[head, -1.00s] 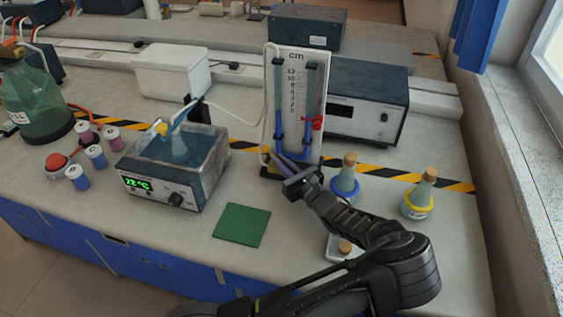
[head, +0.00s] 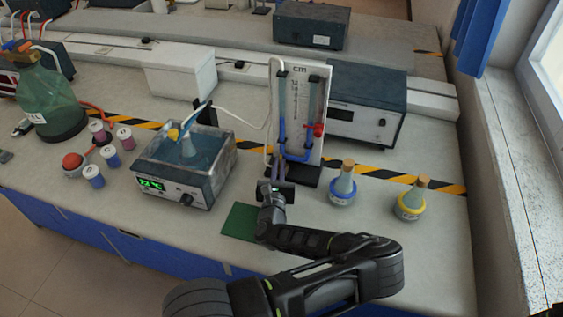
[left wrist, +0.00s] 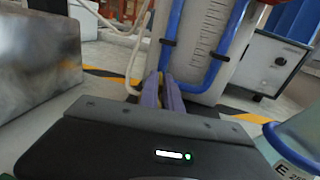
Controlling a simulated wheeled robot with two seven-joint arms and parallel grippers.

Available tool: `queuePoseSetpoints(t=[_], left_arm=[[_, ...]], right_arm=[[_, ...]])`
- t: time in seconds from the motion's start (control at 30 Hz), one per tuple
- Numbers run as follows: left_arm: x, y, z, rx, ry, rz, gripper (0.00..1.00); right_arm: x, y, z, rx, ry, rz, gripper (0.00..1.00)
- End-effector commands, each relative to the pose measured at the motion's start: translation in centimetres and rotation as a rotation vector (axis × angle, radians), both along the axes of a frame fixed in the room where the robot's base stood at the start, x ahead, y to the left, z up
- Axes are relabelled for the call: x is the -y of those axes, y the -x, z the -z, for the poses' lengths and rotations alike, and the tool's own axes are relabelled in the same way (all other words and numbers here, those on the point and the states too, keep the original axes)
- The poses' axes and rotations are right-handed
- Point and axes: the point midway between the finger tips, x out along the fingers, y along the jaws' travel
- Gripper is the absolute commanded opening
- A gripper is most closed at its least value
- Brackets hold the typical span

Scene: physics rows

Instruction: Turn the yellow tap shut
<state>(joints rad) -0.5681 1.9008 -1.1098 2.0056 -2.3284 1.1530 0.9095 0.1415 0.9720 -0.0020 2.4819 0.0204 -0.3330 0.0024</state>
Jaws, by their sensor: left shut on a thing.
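A small yellow piece, which may be the yellow tap (head: 173,134), shows at the top of the flask (head: 188,148) in the water bath (head: 200,168). Its handle position is too small to tell. My left gripper (head: 277,168) is well to the right of it, in front of the manometer board (head: 298,105). In the left wrist view its purple fingers (left wrist: 163,82) are close together, pointing at the foot of the board. What they grip is not clear. The board carries blue tubing and a red tap (head: 318,131).
A white tube (head: 240,122) arches between the bath and the board. A blue-ringed flask (head: 343,184) and a yellow-ringed flask (head: 411,200) stand to the right. My arm partly covers a green mat (head: 238,221). Small jars and a green bottle (head: 50,105) are left.

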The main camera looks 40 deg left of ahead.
Motion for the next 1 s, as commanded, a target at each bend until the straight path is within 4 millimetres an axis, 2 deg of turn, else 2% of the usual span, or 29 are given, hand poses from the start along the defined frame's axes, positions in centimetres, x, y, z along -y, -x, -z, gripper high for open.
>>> queuePoseSetpoints(t=[0.33, 0.83, 0.87, 1.0], left_arm=[[-0.49, 0.19, -0.07, 0.004, -0.001, 0.172, 0.00], [-0.50, 0.09, -0.25, 0.007, -0.004, 0.200, 0.00], [-0.51, 0.08, -0.26, 0.007, -0.004, 0.200, 0.09], [-0.49, 0.09, -0.22, 0.006, -0.004, 0.200, 0.17]], right_arm=[[0.01, -0.03, 0.04, 0.001, 0.000, 0.000, 0.36], [0.01, -0.03, 0.01, 0.001, 0.000, 0.000, 0.36], [0.01, -0.03, 0.01, 0.001, 0.000, 0.000, 0.36], [0.01, -0.03, 0.01, 0.001, 0.000, 0.000, 0.36]])
